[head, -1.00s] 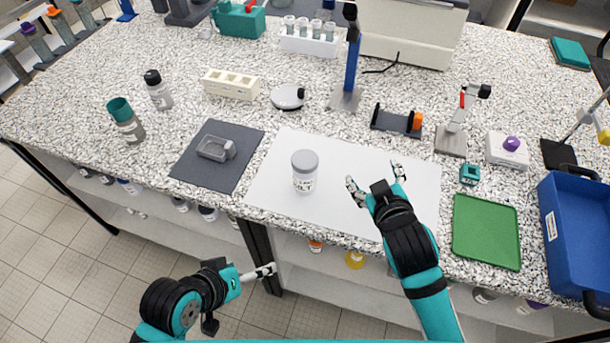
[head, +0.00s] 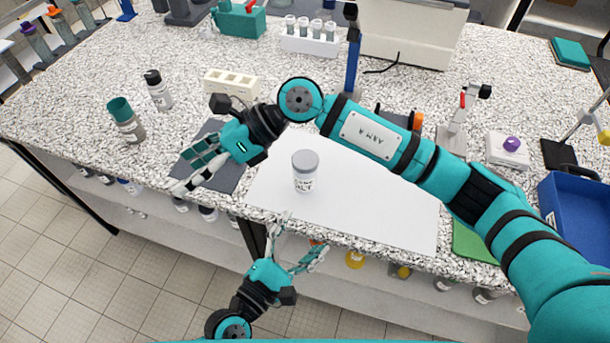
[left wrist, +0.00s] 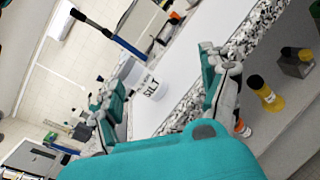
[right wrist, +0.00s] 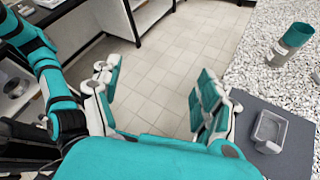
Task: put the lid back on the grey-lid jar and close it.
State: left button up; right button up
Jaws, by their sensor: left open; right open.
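A white jar (head: 303,183) labelled SILT stands upright on the white mat (head: 370,210). A grey lid (head: 305,160) sits on its mouth; I cannot tell if it is tightened. The jar also shows in the left wrist view (left wrist: 150,88), ahead of the fingers. My left gripper (head: 299,238) is open and empty at the bench's front edge, on the near side of the jar and apart from it. My right gripper (head: 186,168) is open and empty above the dark mat, left of the jar. Its arm reaches across from the right, behind the jar.
The dark mat (right wrist: 297,155) carries a small grey dish (right wrist: 268,130). A teal-lidded jar (head: 127,122) and a black-capped bottle (head: 157,90) stand at the left. A cream rack (head: 231,83) is behind. A blue tray (head: 580,215) is at the right.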

aim_at(302, 184)
jog(key=w+d+f+t+h, duration=0.1)
jog(key=w+d+h, duration=0.3)
jog(key=d, duration=0.2)
jog(key=w+d+f+n+t+h, duration=0.1)
jog(key=w+d+f+h, duration=0.1)
jog(key=w+d+h, duration=0.2)
jog(key=w+d+f+n+t+h, duration=0.1)
jog(key=w+d+h, duration=0.3)
jog(key=d, duration=0.4)
jog(key=shift+w+f+t, duration=0.1)
jog(key=shift+f+t, duration=0.25)
jog(key=shift+t, duration=0.15)
jog(key=shift+w+d+r, duration=0.15)
jog(key=shift+d, duration=0.25)
pick_arm(q)
jog(key=a+f+n+t+y, duration=0.1)
jog(key=n, duration=0.2)
jog(key=a+n+y, duration=0.1)
jog(key=a+n, duration=0.1)
jog(key=n, duration=0.1)
jog(key=a+f+n+t+y, duration=0.1)
jog(key=n+y, duration=0.1)
jog(key=n, duration=0.2)
jog(key=shift+w+a+f+t, duration=0.15)
jog(key=shift+w+f+t, duration=0.15)
jog(key=shift+f, duration=0.05)
